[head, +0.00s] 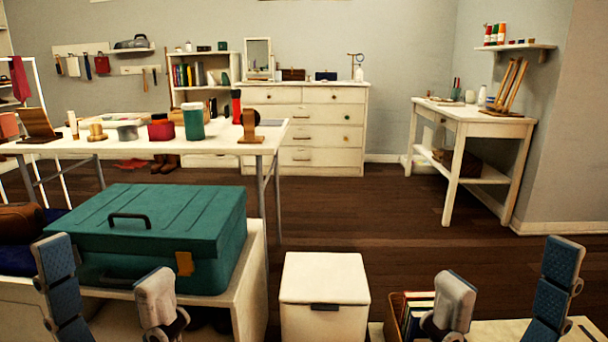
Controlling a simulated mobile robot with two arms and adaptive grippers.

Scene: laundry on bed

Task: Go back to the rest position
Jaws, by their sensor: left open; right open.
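My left gripper (104,258) is at the lower left of the head view. Its two fingers are wide apart with nothing held between them. The teal case shows behind them; I cannot tell whether a finger touches it. My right gripper (510,262) is at the lower right, also open and empty, with dark floor behind the gap. Both grippers point upward in the picture, and the arms behind them are out of view.
A closed teal case (165,215) lies on a low white shelf unit (254,285). A white lidded box (325,295) stands centre front, beside a brown holder of books (396,315). A cluttered white table (225,146) stands behind. Floor (370,215) is clear toward the dresser (325,115) and side table (470,120).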

